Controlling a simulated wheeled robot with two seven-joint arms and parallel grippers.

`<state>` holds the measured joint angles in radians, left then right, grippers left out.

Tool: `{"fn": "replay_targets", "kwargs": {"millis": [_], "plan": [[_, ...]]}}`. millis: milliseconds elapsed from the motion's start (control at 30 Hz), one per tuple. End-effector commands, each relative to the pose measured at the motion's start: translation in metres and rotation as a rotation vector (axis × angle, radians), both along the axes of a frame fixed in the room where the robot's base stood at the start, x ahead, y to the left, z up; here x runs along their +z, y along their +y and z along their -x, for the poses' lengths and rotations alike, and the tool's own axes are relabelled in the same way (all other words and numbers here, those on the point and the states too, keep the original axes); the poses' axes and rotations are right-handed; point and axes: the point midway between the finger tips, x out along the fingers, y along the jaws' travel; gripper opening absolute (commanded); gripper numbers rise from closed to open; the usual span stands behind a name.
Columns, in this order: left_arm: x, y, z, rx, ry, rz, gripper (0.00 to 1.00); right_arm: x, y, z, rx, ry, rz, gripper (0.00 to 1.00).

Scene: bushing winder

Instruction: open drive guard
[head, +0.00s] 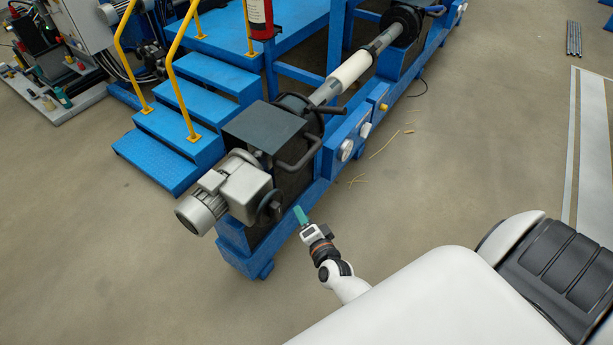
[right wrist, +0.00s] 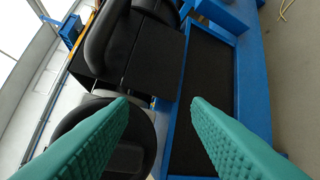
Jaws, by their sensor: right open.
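A dark grey box-shaped cover (head: 265,128), which looks like the drive guard, sits on the near end of the blue winder frame (head: 318,190). A dark bent bar handle (head: 300,158) is on its right side. Below it is a grey motor and gearbox (head: 235,185) with a black round part (head: 269,206). My right gripper (head: 301,214) is just right of that part, open and empty. In the right wrist view its teal fingers (right wrist: 158,103) are spread in front of black rounded parts (right wrist: 125,40) and a black panel (right wrist: 205,95) in a blue frame. My left gripper is out of view.
Blue steps (head: 185,125) with yellow rails (head: 172,75) stand behind the drive at left. A white roll on a shaft (head: 350,72) runs toward the back right. Thin yellow strips (head: 383,145) lie on the floor. The floor right of the frame is mostly clear.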

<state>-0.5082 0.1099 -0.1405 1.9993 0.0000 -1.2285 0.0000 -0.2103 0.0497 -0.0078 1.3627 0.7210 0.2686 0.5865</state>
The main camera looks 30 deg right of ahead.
Motion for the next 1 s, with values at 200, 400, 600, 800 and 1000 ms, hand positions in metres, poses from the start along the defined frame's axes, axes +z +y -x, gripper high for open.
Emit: {"fn": "replay_targets", "kwargs": {"millis": [200,400,600,800,1000], "plan": [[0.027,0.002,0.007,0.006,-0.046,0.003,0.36,0.033,-0.041,-0.027,-0.188,-0.344,-0.287,0.44],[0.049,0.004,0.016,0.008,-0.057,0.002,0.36,0.056,-0.057,-0.031,-0.240,-0.460,-0.389,0.44],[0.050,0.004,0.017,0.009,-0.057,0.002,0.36,0.063,-0.067,-0.052,-0.243,-0.469,-0.396,0.44],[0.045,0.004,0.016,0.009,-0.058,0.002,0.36,0.068,-0.083,-0.090,-0.241,-0.468,-0.393,0.44],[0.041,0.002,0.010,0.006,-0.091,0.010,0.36,0.071,-0.096,-0.121,-0.241,-0.464,-0.392,0.44]]}}
